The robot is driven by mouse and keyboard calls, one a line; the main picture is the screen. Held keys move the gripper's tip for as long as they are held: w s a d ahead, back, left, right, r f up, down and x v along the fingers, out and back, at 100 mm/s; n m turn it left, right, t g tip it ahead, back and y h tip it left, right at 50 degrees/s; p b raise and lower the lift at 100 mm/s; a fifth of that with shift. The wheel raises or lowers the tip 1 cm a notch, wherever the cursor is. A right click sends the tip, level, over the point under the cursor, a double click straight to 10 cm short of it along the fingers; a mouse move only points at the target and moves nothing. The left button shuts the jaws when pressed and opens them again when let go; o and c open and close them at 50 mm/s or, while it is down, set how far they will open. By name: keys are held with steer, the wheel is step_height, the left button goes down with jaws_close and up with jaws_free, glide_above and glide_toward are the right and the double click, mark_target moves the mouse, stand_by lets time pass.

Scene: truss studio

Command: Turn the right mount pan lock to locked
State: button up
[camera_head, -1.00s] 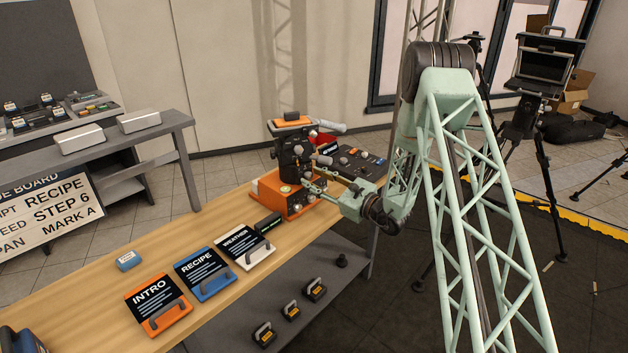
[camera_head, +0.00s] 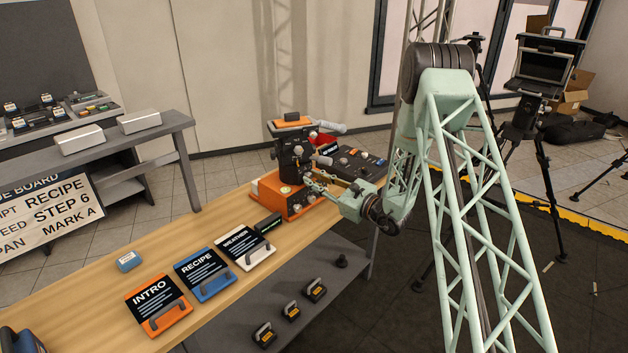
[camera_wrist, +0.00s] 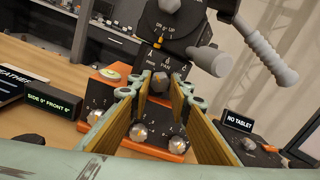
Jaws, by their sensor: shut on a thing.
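The right mount (camera_head: 292,150) is a black camera head on an orange base (camera_head: 270,190) at the far end of the wooden table. In the wrist view its front face carries a small round pan lock knob (camera_wrist: 159,82) below lettering that includes "PAN". My gripper (camera_head: 310,181) reaches it from the right. In the wrist view the tan-padded fingers of my gripper (camera_wrist: 160,90) stand on either side of the knob, shut on it. The knob's exact setting is too small to read.
Silver knobs (camera_wrist: 138,132) sit on the orange base just below my fingers. A handle (camera_wrist: 265,58) sticks out at the upper right. A dark "NO TABLET" panel (camera_head: 358,160) stands right of the mount. INTRO (camera_head: 155,303), RECIPE (camera_head: 204,273) and WEATHER (camera_head: 245,246) boards lie nearer on the table.

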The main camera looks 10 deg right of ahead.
steer(key=m+p, duration=0.1)
steer(key=m, duration=0.3)
steer(key=m+p, duration=0.1)
steer(key=m, duration=0.4)
steer(key=shift+p, duration=0.4)
steer(key=m+p, duration=0.2)
steer(key=m, duration=0.2)
steer(key=shift+m, duration=0.4)
steer(key=shift+m+p, duration=0.6)
steer(key=shift+m, duration=1.1)
steer(key=o, duration=0.8)
steer(key=shift+o, duration=0.2)
